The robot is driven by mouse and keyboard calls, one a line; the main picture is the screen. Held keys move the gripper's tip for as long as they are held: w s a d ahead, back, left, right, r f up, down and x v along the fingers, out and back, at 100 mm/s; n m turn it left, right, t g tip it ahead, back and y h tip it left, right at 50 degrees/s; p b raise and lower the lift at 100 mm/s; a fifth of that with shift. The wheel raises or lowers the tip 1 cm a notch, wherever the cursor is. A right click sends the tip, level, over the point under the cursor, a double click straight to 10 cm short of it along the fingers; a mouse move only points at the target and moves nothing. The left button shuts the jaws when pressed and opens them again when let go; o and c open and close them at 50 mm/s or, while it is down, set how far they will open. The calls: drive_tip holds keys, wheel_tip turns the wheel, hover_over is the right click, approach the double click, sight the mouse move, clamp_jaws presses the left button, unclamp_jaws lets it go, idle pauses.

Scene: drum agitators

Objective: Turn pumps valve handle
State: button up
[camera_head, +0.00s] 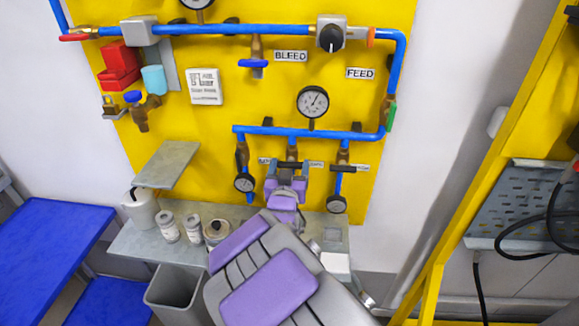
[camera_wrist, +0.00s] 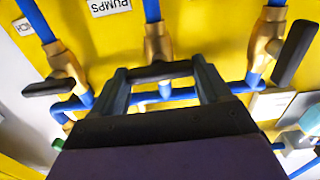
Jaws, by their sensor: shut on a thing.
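The pumps valve handle (camera_wrist: 160,71) is a black lever on the brass middle valve (camera_wrist: 157,42). It lies roughly crosswise to the blue pipe in the wrist view. A label reading PUMPS (camera_wrist: 110,4) shows upside down beside that pipe. My gripper (camera_wrist: 162,75) is shut on the handle, with one finger at each end of it. In the head view my purple and grey gripper (camera_head: 288,182) is at the middle of the lower three valves and hides most of that valve.
Neighbouring valve handles stand close by, one at the left (camera_wrist: 48,88) and one at the right (camera_wrist: 294,52) in the wrist view. A gauge (camera_head: 312,102) sits above the lower pipe. Jars (camera_head: 168,227) and a grey bin (camera_head: 176,292) are below, left of my arm.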

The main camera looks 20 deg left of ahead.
drive_tip(key=n+p, duration=0.1)
drive_tip(key=p, duration=0.1)
drive_tip(key=n+p, duration=0.2)
drive_tip(key=shift+a+r+n+p, duration=0.15)
drive_tip(key=shift+r+n+p, duration=0.15)
drive_tip(key=n+p, duration=0.3)
drive_tip(key=n, duration=0.1)
drive_tip(key=shift+s+a+f+p, duration=0.1)
drive_tip(key=shift+a+p, duration=0.05)
drive_tip(key=shift+p, duration=0.2)
drive_tip(key=n+p, duration=0.1)
drive_tip(key=n, duration=0.4)
drive_tip(key=shift+f, duration=0.2)
drive_tip(key=n, duration=0.5)
drive_tip(key=shift+f, duration=0.3)
drive_tip(key=o, duration=0.7)
drive_tip(key=shift+c, duration=0.2)
drive_tip(key=o, duration=0.4)
drive_tip(key=shift+a, duration=0.3)
drive_tip(key=shift+c, duration=0.2)
drive_tip(key=shift+d, duration=0.1)
